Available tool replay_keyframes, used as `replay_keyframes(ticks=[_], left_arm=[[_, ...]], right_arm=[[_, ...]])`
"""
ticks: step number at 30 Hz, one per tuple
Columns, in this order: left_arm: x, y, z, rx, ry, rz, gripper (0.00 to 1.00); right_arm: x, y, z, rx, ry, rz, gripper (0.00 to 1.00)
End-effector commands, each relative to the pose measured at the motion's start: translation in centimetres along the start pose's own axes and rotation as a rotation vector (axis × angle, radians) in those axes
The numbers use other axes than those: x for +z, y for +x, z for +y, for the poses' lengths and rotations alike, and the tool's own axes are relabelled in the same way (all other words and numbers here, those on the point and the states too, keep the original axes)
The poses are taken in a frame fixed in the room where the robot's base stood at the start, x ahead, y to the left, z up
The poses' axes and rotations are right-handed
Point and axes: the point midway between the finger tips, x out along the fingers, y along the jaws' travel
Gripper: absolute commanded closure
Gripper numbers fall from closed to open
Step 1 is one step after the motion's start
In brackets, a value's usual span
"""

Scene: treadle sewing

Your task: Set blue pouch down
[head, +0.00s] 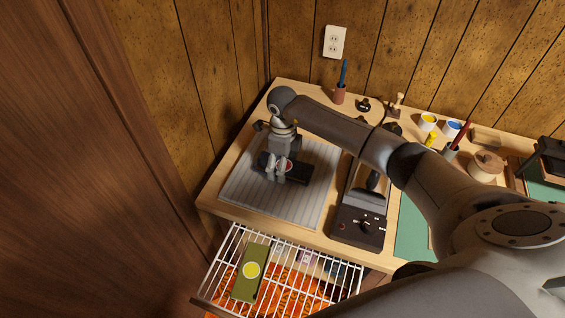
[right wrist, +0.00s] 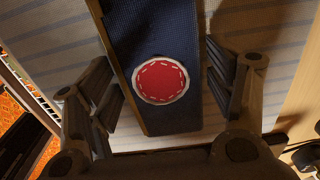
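The blue pouch (head: 299,170) is a dark blue, flat, long piece with a red round patch edged in white. It lies on the grey striped mat (head: 305,205) on the table. My right gripper (head: 277,176) is right over it, pointing down. In the right wrist view the pouch (right wrist: 165,35) runs between the two fingers. The fingers (right wrist: 168,95) are spread, one on each side, with a gap showing on the right; on the left I cannot tell whether it touches. My left gripper is not in view.
A dark machine with knobs (head: 360,228) stands right of the mat. A white wire basket (head: 228,245) below the table front holds an olive pouch with a yellow patch (head: 251,270). A pen cup (head: 339,95) and paint pots (head: 428,122) stand behind. The mat's front is clear.

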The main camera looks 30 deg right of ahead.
Motion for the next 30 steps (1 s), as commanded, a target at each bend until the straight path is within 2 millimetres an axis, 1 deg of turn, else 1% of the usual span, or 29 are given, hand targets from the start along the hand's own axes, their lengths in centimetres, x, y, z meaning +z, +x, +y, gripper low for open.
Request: replay_keyframes(ticks=[11,14,15,17,27,30], left_arm=[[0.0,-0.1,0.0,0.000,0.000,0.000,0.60],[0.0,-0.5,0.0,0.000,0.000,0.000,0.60],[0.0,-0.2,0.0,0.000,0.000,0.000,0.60],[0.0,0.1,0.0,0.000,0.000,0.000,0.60],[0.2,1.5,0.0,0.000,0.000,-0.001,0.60],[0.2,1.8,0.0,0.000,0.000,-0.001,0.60]], right_arm=[[0.0,-0.1,0.0,0.000,0.000,0.000,0.13],[0.0,-0.6,0.0,0.000,0.000,0.000,0.13],[0.1,-0.8,-0.1,-0.002,-0.001,-0.001,0.13],[0.1,-1.6,-0.1,-0.004,0.000,-0.003,0.13],[0.1,-8.9,-0.1,-0.004,-0.001,-0.004,0.13],[0.1,-10.5,-0.1,-0.003,-0.001,-0.003,0.13]])
